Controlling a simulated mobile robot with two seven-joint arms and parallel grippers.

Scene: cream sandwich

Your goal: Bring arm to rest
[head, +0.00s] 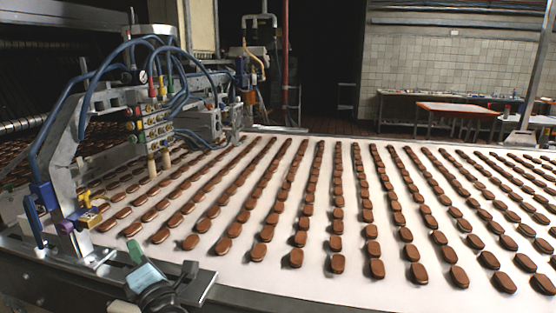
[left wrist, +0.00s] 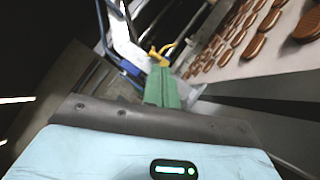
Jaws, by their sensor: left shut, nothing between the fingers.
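My left gripper (head: 134,247) shows low at the left in the head view, with green fingers and a light blue body. It is over the near left edge of the conveyor belt (head: 330,290). In the left wrist view its green fingers (left wrist: 161,72) are together with nothing between them. They point toward a metal machine bracket with a yellow part (left wrist: 158,55). I cannot tell the exact gap to it. My right gripper is in neither view.
Rows of brown oval biscuits (head: 337,214) cover the white belt. A machine with blue hoses (head: 150,120) stands over the belt at the left, close to my left gripper. A red-orange table (head: 455,108) stands at the back right. A dark metal rail (head: 255,299) runs along the near edge.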

